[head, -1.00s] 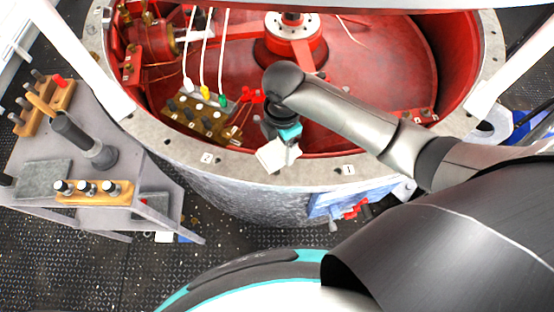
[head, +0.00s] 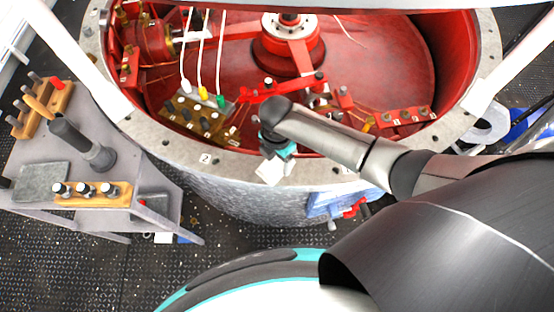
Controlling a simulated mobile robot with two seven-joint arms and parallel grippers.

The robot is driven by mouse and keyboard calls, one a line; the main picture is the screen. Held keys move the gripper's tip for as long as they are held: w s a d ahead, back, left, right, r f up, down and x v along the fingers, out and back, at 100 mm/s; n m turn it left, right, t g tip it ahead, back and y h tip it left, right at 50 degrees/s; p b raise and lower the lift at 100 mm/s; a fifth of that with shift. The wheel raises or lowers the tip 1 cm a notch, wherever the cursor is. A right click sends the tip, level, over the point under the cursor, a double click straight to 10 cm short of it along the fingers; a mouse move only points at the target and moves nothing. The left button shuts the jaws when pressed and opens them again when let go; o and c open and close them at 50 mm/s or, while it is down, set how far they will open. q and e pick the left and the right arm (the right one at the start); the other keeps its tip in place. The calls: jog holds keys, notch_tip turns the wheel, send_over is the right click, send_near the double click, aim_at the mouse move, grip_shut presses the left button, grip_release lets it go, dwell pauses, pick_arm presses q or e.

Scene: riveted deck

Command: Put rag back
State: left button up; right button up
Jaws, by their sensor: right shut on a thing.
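My right gripper (head: 274,158) is shut on a small white piece that looks like the rag (head: 269,173). The gripper hangs over the front rim (head: 225,165) of the large round red-lined tub, and the rag is just below the jaws, in front of the rim. I cannot tell whether the rag touches the rim. The jaws are partly hidden by the wrist. My left gripper is out of view.
A grey side table (head: 120,185) at left holds a flat grey square (head: 41,181), a dark cylindrical tool (head: 85,142) and wooden racks (head: 92,193) with knobs. Inside the tub are a terminal block with cables (head: 197,113) and red fittings.

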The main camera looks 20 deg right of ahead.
aim_at(277, 162)
jog(key=shift+f, duration=0.2)
jog(key=shift+f, duration=0.15)
jog(key=o, duration=1.2)
notch_tip(277, 162, up, 12)
jog(key=shift+r+p, duration=0.2)
jog(key=shift+p, duration=0.95)
